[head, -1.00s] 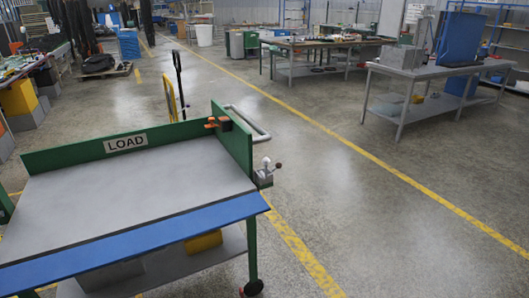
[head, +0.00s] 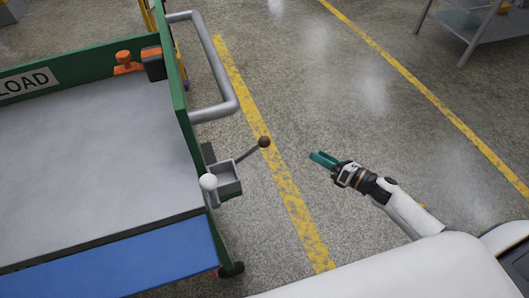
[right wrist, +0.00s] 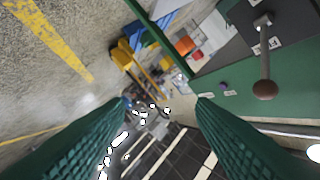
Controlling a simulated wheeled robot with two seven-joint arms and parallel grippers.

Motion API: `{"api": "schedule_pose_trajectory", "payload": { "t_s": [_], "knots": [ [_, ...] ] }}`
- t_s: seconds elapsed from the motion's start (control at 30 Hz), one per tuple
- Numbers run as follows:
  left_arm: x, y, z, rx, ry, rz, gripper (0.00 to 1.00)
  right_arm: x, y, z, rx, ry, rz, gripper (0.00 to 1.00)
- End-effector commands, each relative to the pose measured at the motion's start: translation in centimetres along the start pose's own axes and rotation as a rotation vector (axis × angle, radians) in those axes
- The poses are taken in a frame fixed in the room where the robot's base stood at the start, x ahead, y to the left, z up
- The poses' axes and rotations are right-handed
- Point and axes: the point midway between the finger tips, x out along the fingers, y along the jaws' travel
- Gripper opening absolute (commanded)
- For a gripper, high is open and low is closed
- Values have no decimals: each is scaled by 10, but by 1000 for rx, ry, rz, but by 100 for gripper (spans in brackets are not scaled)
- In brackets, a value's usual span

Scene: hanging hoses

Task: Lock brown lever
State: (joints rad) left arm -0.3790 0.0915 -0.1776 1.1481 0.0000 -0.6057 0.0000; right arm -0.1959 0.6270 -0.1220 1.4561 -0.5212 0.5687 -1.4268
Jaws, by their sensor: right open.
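The brown lever is a grey rod with a round brown knob (head: 264,142), sticking out to the right and upward from a grey bracket (head: 227,180) on the cart's side. In the right wrist view the brown knob (right wrist: 265,90) is at the upper right, outside the space between the fingers. A second lever with a white knob (head: 208,182) is on the same bracket. My right gripper (head: 323,160), with green fingers, is open and empty to the right of the brown knob, apart from it. My left gripper is not in view.
The green cart with a LOAD sign (head: 30,82) has a grey top and a blue front edge (head: 120,262). A grey tube handle (head: 228,85) stands out behind the levers. An orange-red part (head: 127,63) sits on the back panel.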

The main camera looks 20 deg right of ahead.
Motion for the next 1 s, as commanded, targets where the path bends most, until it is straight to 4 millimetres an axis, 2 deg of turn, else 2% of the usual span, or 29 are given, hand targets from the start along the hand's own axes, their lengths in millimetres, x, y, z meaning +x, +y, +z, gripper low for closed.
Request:
{"api": "schedule_pose_trajectory", "payload": {
  "t_s": [0.03,0.1,0.2,0.3,0.47,0.8,1.0],
  "knots": [
    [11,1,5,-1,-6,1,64,6,-22,-8,-208,-20,-116,50],
    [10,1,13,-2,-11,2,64,8,-55,-20,-461,-34,-253,50],
    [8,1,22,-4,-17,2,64,5,-89,-26,-712,-38,-394,50],
    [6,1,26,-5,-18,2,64,3,-107,-28,-843,-34,-470,50],
    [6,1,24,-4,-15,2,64,13,-119,-28,-887,-29,-496,50],
    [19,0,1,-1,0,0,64,73,-146,-14,-882,-28,-493,50],
    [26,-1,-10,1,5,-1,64,98,-157,-7,-880,-29,-490,50]
  ]
}}
